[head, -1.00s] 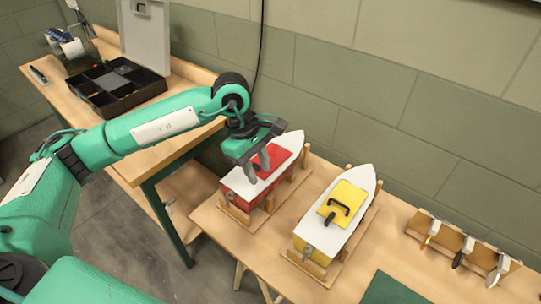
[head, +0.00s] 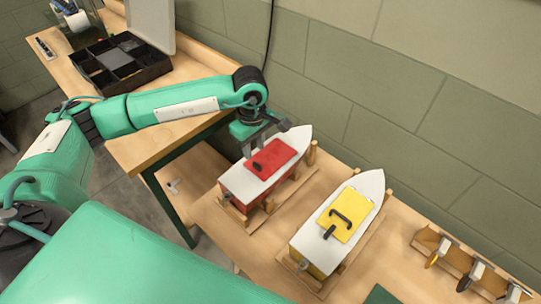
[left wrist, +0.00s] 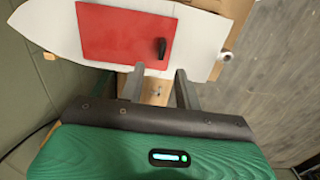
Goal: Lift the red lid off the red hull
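The red hull (head: 238,188) with a white deck sits in a wooden cradle. The red lid (head: 284,152) lies flat on its deck, with a small black piece (head: 258,167) near its edge. In the left wrist view the red lid (left wrist: 112,30) and its black piece (left wrist: 162,47) show clearly. My left gripper (left wrist: 160,73) is open and empty, its two fingers apart at the deck's edge beside the lid. In the head view my left gripper (head: 256,138) is on the far left side of the hull, its fingertips partly hidden. My right gripper is out of view.
A second hull with a yellow lid (head: 352,222) and black handle stands to the right. A wooden rack (head: 428,241) with hanging tools is at far right. A black compartment tray (head: 122,68) sits on the other bench. A wall runs behind.

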